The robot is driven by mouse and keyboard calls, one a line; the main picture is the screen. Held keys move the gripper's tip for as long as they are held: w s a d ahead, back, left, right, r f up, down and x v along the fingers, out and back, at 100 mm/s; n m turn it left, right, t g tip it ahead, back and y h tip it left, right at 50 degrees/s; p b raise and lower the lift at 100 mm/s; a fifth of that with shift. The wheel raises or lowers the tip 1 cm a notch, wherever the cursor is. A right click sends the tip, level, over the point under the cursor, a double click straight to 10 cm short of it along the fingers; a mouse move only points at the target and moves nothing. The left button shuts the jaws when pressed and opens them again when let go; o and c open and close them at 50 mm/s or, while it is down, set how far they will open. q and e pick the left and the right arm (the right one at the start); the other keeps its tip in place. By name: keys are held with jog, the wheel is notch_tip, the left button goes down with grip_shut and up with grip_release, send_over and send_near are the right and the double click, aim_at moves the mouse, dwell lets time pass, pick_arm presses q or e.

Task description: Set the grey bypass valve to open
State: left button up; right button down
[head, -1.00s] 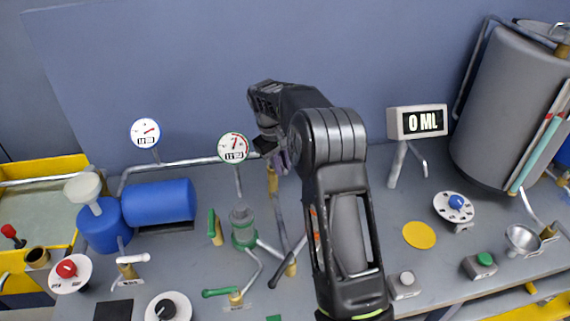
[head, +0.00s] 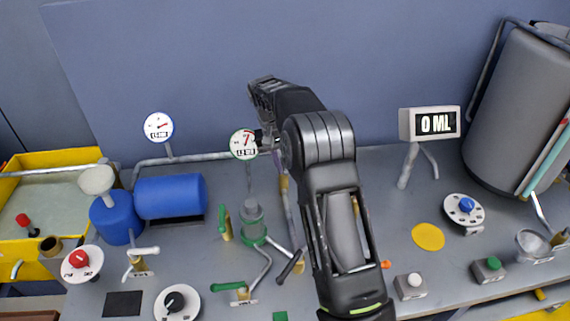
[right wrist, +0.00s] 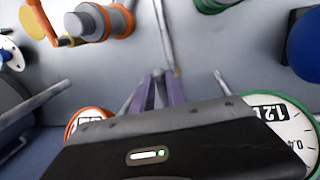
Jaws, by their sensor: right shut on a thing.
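My right gripper (head: 276,157) reaches to the back of the bench, beside the green-rimmed gauge. In the right wrist view its purple fingertips (right wrist: 160,88) are closed together on a thin grey piece beside a brass fitting. I take this piece to be the handle of the grey bypass valve (right wrist: 158,73), but it is small and mostly covered. The brass fitting on the upright pipe shows in the head view (head: 283,185). The handle's exact angle cannot be told. My left gripper is not in view.
The green-rimmed gauge (head: 243,144) stands close to the gripper's left. A green-based filter (head: 252,222) and a green-handled valve (head: 232,287) are nearer the front. A blue tank (head: 170,196) lies left. An orange-ringed part (right wrist: 100,20) shows in the right wrist view.

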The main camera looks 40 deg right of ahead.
jog(key=shift+r, duration=0.1)
jog(key=c, duration=1.6)
grip_release()
jog(key=shift+w+a+r, duration=0.15)
jog(key=shift+a+r, duration=0.05)
jog(key=shift+r, duration=1)
jog(key=shift+w+a+r, duration=0.1)
jog(key=shift+a+r, duration=0.15)
jog(key=shift+r, duration=1)
jog(key=shift+w+a+r, duration=0.15)
jog(key=shift+a+r, duration=0.05)
jog(key=shift+r, duration=1)
jog(key=shift+f, duration=0.1)
